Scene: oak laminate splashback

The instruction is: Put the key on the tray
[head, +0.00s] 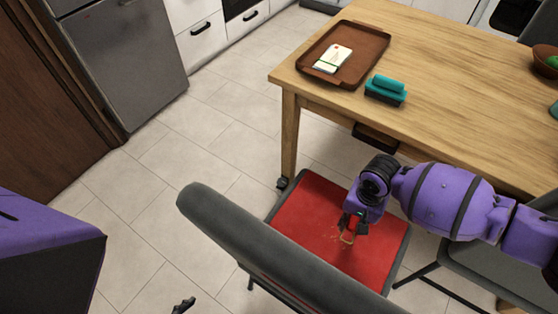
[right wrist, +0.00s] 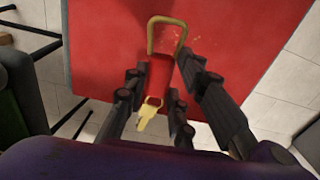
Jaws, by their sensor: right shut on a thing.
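The brown tray (head: 375,48) lies at the near left corner of the wooden table, with a white card-like item (head: 332,59) on it. My right gripper (head: 352,222) is below table height, over the red chair seat. In the right wrist view it is shut on a red padlock-like body (right wrist: 160,77) with a brass shackle (right wrist: 167,35) pointing away from the palm. A gold key (right wrist: 148,115) shows at the palm end of that body, between the fingers; whether it is inserted is unclear. A dark tip at the bottom edge may be my left gripper (head: 183,305); its jaws are not readable.
The chair's grey backrest (head: 270,250) stands left of my right gripper, and its red seat (head: 310,212) lies beneath. A teal brush-like block (head: 386,88) sits right of the tray. A bowl (head: 546,62) is at the far right. The middle of the table (head: 460,90) is clear.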

